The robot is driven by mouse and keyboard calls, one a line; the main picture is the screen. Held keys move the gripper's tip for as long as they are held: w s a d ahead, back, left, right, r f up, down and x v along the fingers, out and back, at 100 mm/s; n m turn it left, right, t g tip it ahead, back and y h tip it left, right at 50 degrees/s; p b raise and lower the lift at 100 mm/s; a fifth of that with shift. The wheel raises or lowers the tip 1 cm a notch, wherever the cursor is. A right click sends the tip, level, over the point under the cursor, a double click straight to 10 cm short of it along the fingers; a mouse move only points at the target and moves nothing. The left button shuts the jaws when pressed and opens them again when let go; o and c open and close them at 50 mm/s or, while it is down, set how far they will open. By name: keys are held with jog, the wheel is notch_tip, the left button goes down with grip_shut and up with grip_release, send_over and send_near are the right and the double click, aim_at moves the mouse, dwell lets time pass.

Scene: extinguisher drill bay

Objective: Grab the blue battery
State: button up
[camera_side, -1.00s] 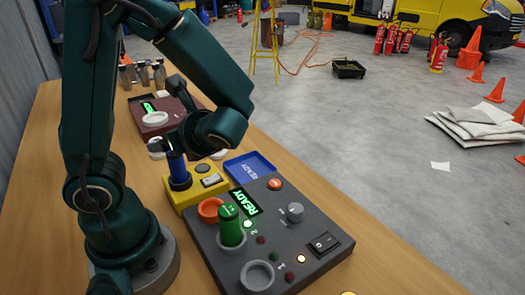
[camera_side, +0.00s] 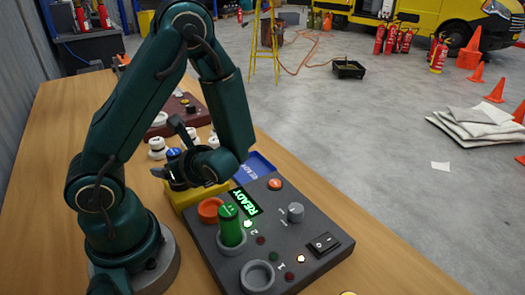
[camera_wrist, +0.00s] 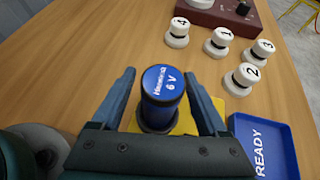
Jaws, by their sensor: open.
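The blue battery (camera_wrist: 162,84) stands upright in the wrist view, with a white "6 V" marking on its top. It sits in a dark ring on a yellow block (camera_wrist: 213,103). My gripper (camera_wrist: 160,72) is open, with one finger on each side of the battery and a small gap visible at both. In the side view, my gripper (camera_side: 186,168) is low at the yellow block (camera_side: 200,192) and hides most of the battery; only its blue top (camera_side: 173,153) shows.
A dark console (camera_side: 290,235) with a green cylinder (camera_side: 230,226) and a lit READY display stands close by. A blue READY tray (camera_wrist: 262,150) lies beside the block. Several numbered white knobs (camera_wrist: 220,42) stand beyond the battery, near a maroon box (camera_wrist: 225,12).

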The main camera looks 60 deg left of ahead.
jog(key=shift+a+f, duration=0.1)
jog(key=shift+a, duration=0.05)
grip_shut()
dwell(0.4)
